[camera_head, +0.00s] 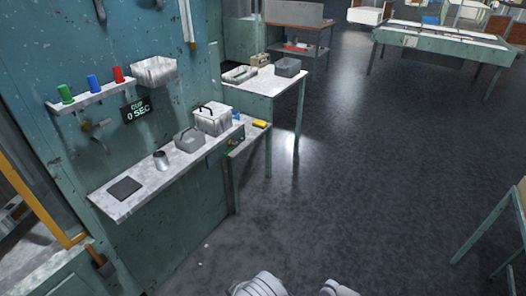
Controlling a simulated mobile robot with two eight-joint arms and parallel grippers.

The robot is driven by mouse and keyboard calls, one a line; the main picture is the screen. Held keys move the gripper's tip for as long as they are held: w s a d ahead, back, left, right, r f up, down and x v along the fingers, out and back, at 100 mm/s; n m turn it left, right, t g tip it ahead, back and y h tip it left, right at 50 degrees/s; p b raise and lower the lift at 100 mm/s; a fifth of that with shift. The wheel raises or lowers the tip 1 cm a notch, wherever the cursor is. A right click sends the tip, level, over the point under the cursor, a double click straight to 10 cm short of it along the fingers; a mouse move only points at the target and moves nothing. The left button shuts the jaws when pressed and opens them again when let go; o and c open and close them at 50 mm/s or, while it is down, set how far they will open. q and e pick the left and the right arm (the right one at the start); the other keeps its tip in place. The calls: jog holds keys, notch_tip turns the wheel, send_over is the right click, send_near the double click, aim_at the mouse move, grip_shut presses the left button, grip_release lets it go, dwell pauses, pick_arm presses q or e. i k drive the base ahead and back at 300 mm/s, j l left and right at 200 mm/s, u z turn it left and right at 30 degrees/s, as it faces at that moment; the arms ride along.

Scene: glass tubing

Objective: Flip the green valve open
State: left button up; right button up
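A small green cup-shaped piece (66,93) stands on a narrow wall shelf (92,96) at the left. I cannot tell whether it is the valve. A dark tap-like fitting (97,126) sticks out of the wall below this shelf; its colour and position are not clear. No clearly green valve handle can be made out. White parts of my own arms show at the bottom edge, far from the wall. No gripper fingers are in view.
A lower ledge (127,207) holds a dark pad, a metal cup (161,160) and boxes. Open dark floor (350,190) lies to the right.

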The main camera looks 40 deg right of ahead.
aim_at(235, 146)
jog(key=z, duration=1.25)
jog(key=i+u, duration=0.4)
jog(key=i, duration=0.55)
